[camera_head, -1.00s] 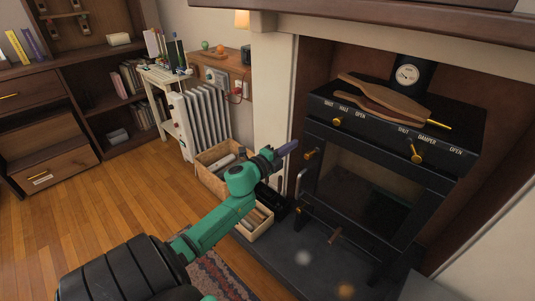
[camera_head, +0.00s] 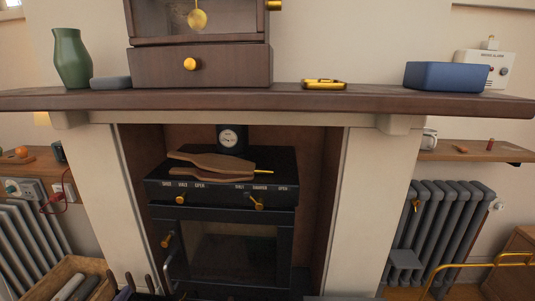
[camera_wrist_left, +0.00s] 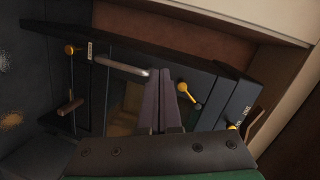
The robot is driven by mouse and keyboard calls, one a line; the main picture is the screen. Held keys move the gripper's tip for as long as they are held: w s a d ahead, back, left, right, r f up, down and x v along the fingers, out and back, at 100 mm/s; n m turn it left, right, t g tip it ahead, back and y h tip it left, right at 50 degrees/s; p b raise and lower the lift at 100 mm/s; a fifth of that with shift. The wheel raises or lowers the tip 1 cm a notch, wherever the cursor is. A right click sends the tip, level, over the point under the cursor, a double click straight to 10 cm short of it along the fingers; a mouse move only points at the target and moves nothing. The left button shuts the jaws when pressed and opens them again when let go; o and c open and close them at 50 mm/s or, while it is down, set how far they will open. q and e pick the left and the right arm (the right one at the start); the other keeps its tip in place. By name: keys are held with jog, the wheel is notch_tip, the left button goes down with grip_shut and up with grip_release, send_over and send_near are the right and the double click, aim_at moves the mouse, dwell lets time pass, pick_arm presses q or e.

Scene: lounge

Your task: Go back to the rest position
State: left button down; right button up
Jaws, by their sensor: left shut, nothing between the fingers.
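My right gripper is in neither view.
The stove (camera_head: 222,200) stands in the fireplace with wooden bellows (camera_head: 212,163) on top. A mantel shelf (camera_head: 370,102) carries a green vase (camera_head: 71,58) and a blue box (camera_head: 446,76). A log crate (camera_head: 38,291) is at lower left; a radiator (camera_head: 441,225) stands at right.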

pick_arm(q)
jog(key=s+d+f+n+g, duration=0.3)
jog(key=s+f+n+g, duration=0.1)
jog(key=f, duration=0.7)
jog(key=s+d+f+n+g, duration=0.3)
jog(key=s+f+n+g, duration=0.15)
jog(key=f, duration=0.65)
jog(key=s+d+f+n+g+h, duration=0.2)
jog(key=s+d+f+g, duration=0.3)
jog(key=s+d+f, duration=0.7)
jog(key=s+a+r+p, duration=0.2)
jog(key=s+r+p, duration=1)
jog(key=p, duration=0.9)
jog(key=shift+s+a+g, duration=0.35)
jog(key=shift+s+g, duration=0.1)
jog(key=shift+s, duration=0.8)
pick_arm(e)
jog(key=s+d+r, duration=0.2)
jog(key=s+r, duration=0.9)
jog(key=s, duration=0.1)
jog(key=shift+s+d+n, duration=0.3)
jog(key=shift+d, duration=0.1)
